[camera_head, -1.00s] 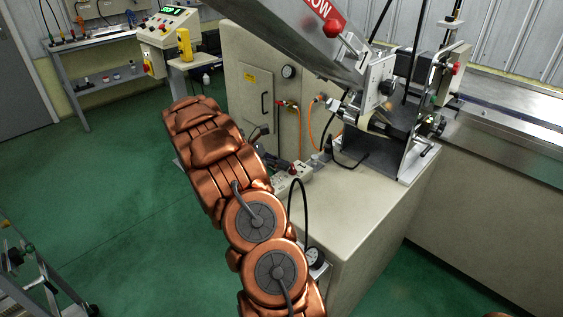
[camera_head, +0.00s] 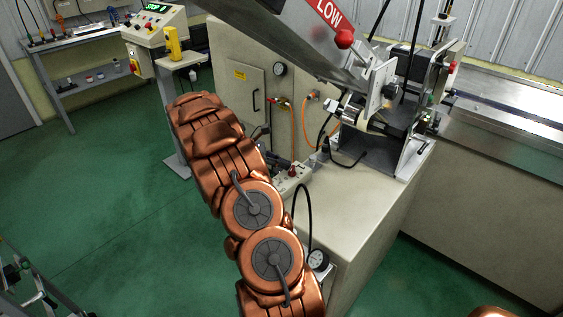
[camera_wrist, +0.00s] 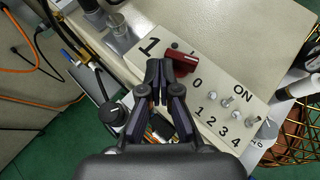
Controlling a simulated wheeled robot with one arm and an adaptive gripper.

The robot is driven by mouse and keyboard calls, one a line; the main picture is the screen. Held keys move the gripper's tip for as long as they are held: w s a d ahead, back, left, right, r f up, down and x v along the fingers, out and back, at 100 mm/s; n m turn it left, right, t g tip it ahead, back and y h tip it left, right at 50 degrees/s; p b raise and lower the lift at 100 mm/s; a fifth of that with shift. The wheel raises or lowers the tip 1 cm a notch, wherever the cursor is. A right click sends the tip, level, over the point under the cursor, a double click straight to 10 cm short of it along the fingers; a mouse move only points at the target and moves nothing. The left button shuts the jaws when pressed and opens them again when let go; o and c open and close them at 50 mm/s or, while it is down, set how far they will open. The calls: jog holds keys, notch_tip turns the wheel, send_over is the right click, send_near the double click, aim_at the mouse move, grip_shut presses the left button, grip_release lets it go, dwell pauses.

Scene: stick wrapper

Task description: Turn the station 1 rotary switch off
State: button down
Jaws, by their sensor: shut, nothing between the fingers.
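The switch panel (camera_wrist: 222,92) is a pale plate with a large "1" at its left end. A red rotary switch (camera_wrist: 184,57) sits on it between the "1" and a "0", its long handle slanting from upper left to lower right. In the head view the red switch (camera_head: 293,171) looks small on its pale box. My gripper (camera_wrist: 160,68) is shut and empty in the wrist view. Its fingertips are right beside the switch's lower left side; I cannot tell whether they touch it. In the head view my copper arm hides most of the gripper.
Several toggle switches (camera_wrist: 225,103), numbered and marked "ON", stand to the right of the rotary switch. A black knob (camera_wrist: 111,114) and cables lie to the left. The machine cabinet (camera_head: 355,208) fills the middle; green floor is open at left.

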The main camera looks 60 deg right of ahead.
jog(key=shift+s+d+p, duration=0.1)
jog(key=shift+d+p, duration=0.25)
jog(key=shift+p, duration=0.1)
jog(key=shift+s+d+p, duration=0.1)
jog(key=shift+d+p, duration=0.2)
jog(key=shift+d, duration=0.1)
jog(key=shift+s+a, duration=0.1)
jog(key=shift+s, duration=0.05)
dwell(0.5)
